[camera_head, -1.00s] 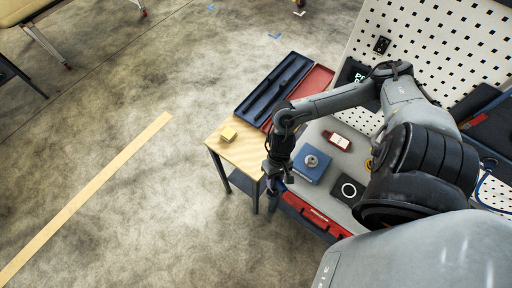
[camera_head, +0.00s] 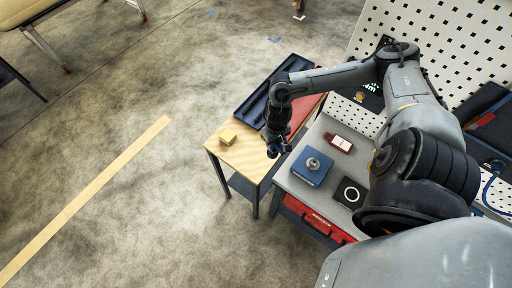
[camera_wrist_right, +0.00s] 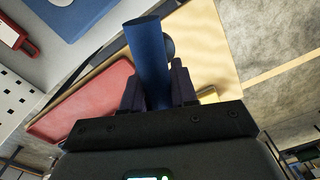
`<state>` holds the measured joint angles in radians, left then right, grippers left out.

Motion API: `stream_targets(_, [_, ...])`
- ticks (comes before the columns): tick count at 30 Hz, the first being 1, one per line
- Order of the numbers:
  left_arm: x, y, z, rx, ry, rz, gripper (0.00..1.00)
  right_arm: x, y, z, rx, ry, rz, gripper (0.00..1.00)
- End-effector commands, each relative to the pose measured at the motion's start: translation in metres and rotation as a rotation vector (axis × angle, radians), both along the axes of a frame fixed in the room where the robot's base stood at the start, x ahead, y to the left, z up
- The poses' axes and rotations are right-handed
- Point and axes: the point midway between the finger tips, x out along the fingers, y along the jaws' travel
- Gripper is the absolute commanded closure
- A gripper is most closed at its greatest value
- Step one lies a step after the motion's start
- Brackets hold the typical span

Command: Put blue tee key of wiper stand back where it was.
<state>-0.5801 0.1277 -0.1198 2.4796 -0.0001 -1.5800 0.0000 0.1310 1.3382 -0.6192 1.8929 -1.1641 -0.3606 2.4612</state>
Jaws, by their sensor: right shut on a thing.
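My right gripper (camera_head: 276,150) hangs over the right part of the wooden tabletop, left of the grey trolley top. In the right wrist view its fingers (camera_wrist_right: 158,92) are shut on the blue tee key (camera_wrist_right: 150,55), which shows as a thick blue bar pointing away from the fingers. A dark round part shows just behind the bar. A blue square base with a round grey metal hub (camera_head: 312,166), which looks like the wiper stand, sits on the trolley to the right of the gripper. A corner of that blue base shows in the wrist view (camera_wrist_right: 78,14). My left gripper is out of view.
The wooden table (camera_head: 238,157) bears a yellow block (camera_head: 228,138). Behind are a dark blue tray (camera_head: 247,103) and a red tray (camera_head: 312,105). On the trolley lie a red-and-white item (camera_head: 338,143) and a black square with a white ring (camera_head: 349,193). A white pegboard (camera_head: 440,45) stands behind.

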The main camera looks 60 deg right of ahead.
Motion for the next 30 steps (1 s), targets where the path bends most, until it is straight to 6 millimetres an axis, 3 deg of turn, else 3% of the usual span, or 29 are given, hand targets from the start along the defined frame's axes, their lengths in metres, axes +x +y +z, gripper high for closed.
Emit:
stream_targets(6, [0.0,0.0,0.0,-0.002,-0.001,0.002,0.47,0.045,0.007,-0.025,0.004,-0.005,-0.004,1.0])
stream_targets(12, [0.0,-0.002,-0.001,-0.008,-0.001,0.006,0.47,0.066,0.008,-0.039,0.002,-0.001,-0.002,1.0])
stream_targets(18, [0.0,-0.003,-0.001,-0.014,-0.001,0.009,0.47,0.071,0.009,-0.046,0.001,0.002,0.001,1.0])
stream_targets(30, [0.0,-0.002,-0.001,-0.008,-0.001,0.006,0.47,0.071,0.009,-0.083,0.001,-0.001,0.001,1.0])
